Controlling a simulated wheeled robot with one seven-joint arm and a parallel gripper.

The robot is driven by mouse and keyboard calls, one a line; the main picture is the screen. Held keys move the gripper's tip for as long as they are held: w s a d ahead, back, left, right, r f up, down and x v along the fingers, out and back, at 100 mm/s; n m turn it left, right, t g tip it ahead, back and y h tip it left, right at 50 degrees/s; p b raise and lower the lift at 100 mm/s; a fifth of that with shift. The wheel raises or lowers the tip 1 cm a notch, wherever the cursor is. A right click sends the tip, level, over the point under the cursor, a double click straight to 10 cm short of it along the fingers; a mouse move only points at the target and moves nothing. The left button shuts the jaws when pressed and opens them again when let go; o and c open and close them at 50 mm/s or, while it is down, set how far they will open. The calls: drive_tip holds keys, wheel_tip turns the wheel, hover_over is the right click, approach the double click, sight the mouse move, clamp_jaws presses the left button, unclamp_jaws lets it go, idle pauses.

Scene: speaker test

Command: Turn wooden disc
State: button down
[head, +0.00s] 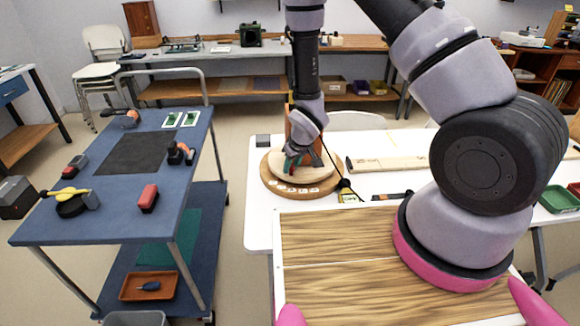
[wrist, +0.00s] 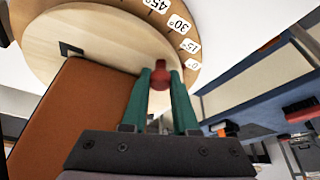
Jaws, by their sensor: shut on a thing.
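The wooden disc (head: 316,177) is pale and round and lies on a darker wooden base ring (head: 330,188) on the white table. In the wrist view the disc (wrist: 110,48) fills the upper left, and the ring carries white angle labels, including 45°, 30°, 15° and 0°. A red knob (wrist: 161,76) stands near the disc's edge, close to the 0° label. My gripper (head: 297,163) reaches down over the disc. In the wrist view its green fingers (wrist: 160,84) are shut on the red knob. An orange-brown box (wrist: 75,115) is beside the fingers, partly hidden in the head view.
A wooden board (head: 385,163) and small items lie right of the disc on the white table (head: 258,232). A blue cart (head: 125,215) with tools stands at left, with a floor gap between. My arm crosses the right side of the head view.

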sight(302, 175)
drive_tip(key=shift+s+d+n+y, duration=0.2)
drive_tip(key=shift+d+n, duration=0.4)
drive_tip(key=shift+n, duration=0.05)
drive_tip(key=shift+s+d+n+y, duration=0.2)
drive_tip(key=shift+d+n, duration=0.4)
drive_tip(key=shift+n, duration=0.05)
drive_tip(key=shift+s+d+n+g+y, duration=0.15)
drive_tip(key=shift+d+n+g+y, duration=0.35)
drive_tip(key=shift+d+n, duration=0.7)
drive_tip(key=c, duration=0.7)
unclamp_jaws()
drive_tip(key=v, duration=1.1)
drive_tip(key=shift+a, duration=0.15)
